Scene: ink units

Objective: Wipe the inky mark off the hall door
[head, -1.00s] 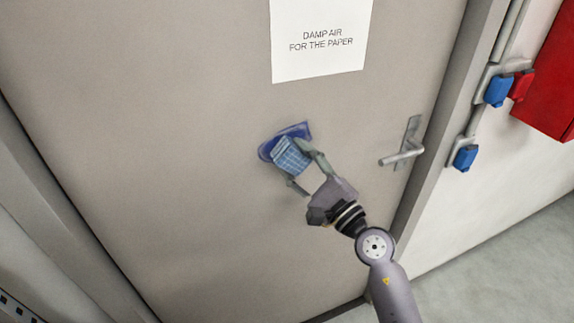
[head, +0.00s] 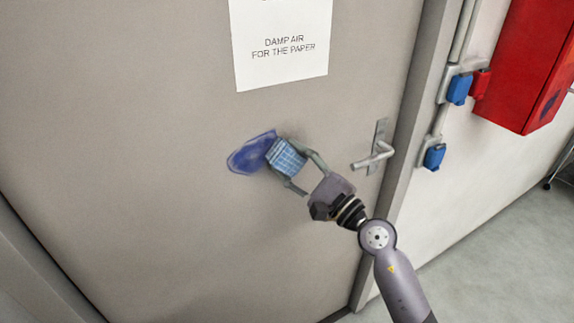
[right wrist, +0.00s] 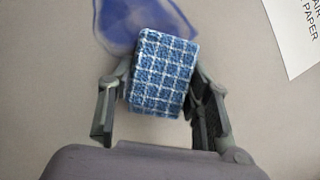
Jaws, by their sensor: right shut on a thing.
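The hall door (head: 150,150) is grey and fills the left and middle of the head view. A blue inky mark (head: 247,154) is on it below a paper sign, and it also shows at the top of the right wrist view (right wrist: 118,22). My right gripper (head: 291,160) is shut on a blue and white checked cloth pad (head: 286,157). The pad is at the right edge of the mark and hides part of it. In the right wrist view the pad (right wrist: 162,72) sits between the two fingers. I cannot tell whether it touches the door. My left gripper is not in view.
A white sign (head: 281,45) is on the door above the mark. A metal lever handle (head: 374,155) is to the right of my right gripper. Blue sockets (head: 434,156) and a red cabinet (head: 525,70) are on the wall further right.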

